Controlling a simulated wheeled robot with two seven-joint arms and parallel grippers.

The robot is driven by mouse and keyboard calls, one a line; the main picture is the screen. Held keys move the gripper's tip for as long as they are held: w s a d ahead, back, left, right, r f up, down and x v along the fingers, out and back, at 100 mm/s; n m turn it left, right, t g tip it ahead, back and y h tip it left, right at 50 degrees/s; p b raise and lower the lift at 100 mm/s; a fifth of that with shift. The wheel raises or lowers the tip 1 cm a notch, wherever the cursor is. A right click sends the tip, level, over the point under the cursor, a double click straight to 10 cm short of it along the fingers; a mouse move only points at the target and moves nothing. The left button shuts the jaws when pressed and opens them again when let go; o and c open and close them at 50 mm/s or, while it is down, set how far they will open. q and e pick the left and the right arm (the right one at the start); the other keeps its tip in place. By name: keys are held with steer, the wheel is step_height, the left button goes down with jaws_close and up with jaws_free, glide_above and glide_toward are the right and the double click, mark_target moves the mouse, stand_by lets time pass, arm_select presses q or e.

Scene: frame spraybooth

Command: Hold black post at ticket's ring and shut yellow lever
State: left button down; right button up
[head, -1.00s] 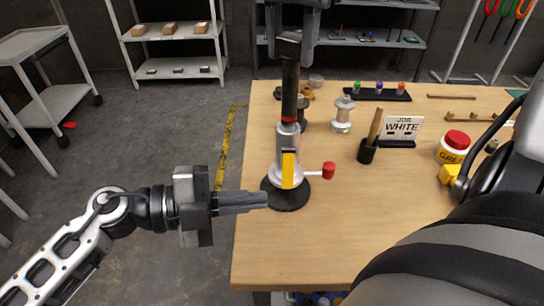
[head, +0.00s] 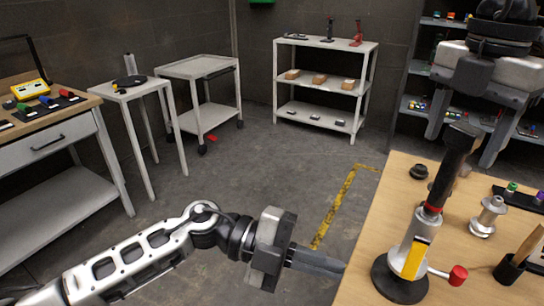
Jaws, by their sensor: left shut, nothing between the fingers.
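The black post (head: 452,160) stands up from a silver clamp body (head: 420,232) on a round black base (head: 385,282) on the wooden table. A red ring (head: 432,208) marks its lower part. The yellow lever (head: 414,259) lies along the front of the silver body. A red knob (head: 458,275) sticks out to the right. My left gripper (head: 343,266) is shut and empty, left of the base and apart from it. My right gripper (head: 462,148) is over the post's top, its fingers spread on either side. The ticket is out of view.
The wooden table (head: 350,296) also holds a silver spool (head: 488,217), a black disc (head: 418,172) and a black holder (head: 508,270) with a wooden handle. A white shelf (head: 325,82), a cart (head: 200,68) and a side bench (head: 45,145) stand behind open floor.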

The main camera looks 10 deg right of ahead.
step_height(320, 180, up, 12)
stand_by(0.6)
steer(key=shift+s, duration=0.1)
